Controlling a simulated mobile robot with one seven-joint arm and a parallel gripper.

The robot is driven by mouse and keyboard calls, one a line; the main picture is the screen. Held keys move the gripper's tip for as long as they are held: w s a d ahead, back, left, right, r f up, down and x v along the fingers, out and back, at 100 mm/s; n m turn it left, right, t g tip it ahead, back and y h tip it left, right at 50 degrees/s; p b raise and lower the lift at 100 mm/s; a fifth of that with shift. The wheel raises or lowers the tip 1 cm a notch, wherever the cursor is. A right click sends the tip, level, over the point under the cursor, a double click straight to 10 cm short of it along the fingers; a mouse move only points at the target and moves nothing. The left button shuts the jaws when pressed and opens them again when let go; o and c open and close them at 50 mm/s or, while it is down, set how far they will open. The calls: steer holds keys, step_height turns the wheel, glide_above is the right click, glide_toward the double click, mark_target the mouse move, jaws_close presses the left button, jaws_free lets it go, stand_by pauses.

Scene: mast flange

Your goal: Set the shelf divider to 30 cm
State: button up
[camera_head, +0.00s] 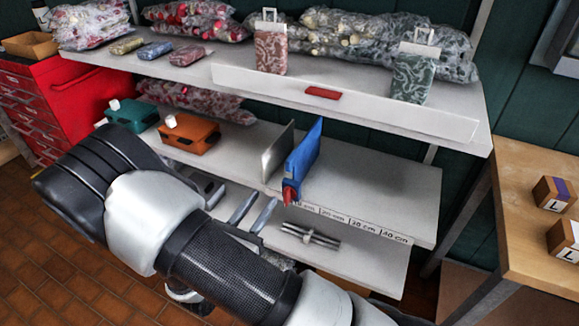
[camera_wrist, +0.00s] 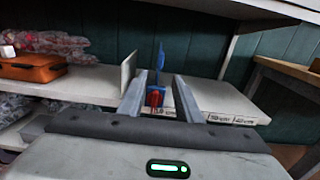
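The blue shelf divider (camera_head: 305,152) stands upright on the middle shelf (camera_head: 385,190). Its red front tab (camera_head: 291,194) is at the shelf's front edge, by the leftmost scale label, which reads about 10 cm. Labels for 20, 30 (camera_head: 362,224) and 40 cm run to the right. My gripper (camera_head: 265,198) is open and empty, in front of the shelf and left of the tab in the head view. In the wrist view, the blue divider (camera_wrist: 160,58) and red tab (camera_wrist: 155,98) appear between the two fingers (camera_wrist: 160,77), apparently beyond them. The right finger hides the 20 cm label.
A grey upright plate (camera_head: 278,152) stands just left of the divider. The shelf to the divider's right is clear. Orange (camera_head: 189,134) and teal (camera_head: 131,115) boxes stand left. The upper shelf (camera_head: 350,105) overhangs; a lower shelf (camera_head: 360,262) holds a bundle of rods (camera_head: 311,236).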

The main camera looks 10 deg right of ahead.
mark_target(287, 166)
steer(key=b+x, duration=0.2)
steer(key=x, duration=1.5)
steer(key=shift+s, duration=0.1)
jaws_close()
